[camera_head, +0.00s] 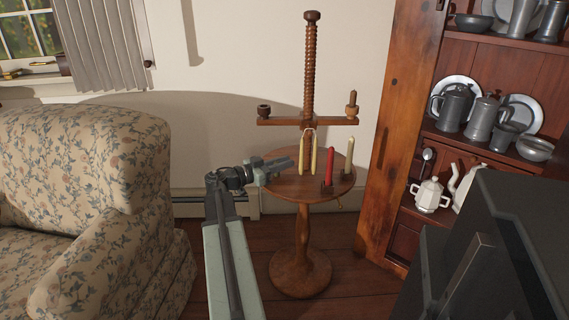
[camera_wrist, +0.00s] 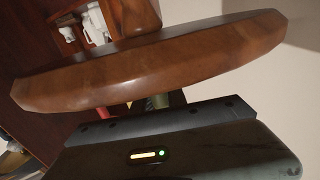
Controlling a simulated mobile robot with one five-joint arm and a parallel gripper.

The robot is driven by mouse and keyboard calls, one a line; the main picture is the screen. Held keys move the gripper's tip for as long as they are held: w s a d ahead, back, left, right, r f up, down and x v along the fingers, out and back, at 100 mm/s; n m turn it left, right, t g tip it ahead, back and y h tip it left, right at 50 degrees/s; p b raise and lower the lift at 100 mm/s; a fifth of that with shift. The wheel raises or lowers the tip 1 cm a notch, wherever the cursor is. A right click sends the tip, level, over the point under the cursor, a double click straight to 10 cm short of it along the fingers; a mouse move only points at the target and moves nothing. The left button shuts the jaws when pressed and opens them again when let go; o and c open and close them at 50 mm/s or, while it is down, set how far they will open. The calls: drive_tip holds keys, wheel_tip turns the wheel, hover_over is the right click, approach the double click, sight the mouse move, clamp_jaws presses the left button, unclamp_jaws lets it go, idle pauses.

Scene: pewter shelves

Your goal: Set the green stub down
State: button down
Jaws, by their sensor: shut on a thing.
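My gripper (camera_head: 283,164) reaches in over the left part of the round wooden table top. Its jaws are shut on the green stub. Only a small olive-green part of the stub (camera_wrist: 160,101) shows in the wrist view, between the gripper's dark front edge (camera_wrist: 160,113) and the table rim. The rest of the stub is hidden, and I cannot make it out in the head view. The round table (camera_head: 285,188) stands on a pedestal. I cannot tell whether the stub touches the table top.
On the table stand a red candle (camera_head: 329,166) and a pale candle (camera_head: 349,155). Two yellow candles (camera_head: 303,158) hang at a wooden screw stand (camera_head: 311,70). A floral armchair (camera_head: 80,190) is left; a pewter cupboard (camera_head: 395,110) is right. The table's front part looks clear.

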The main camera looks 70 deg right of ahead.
drive_tip(key=c, duration=1.3)
unclamp_jaws()
drive_tip(key=shift+c, duration=0.2)
drive_tip(key=v, duration=1.2)
drive_tip(key=shift+r, duration=0.15)
drive_tip(key=shift+w, duration=0.1)
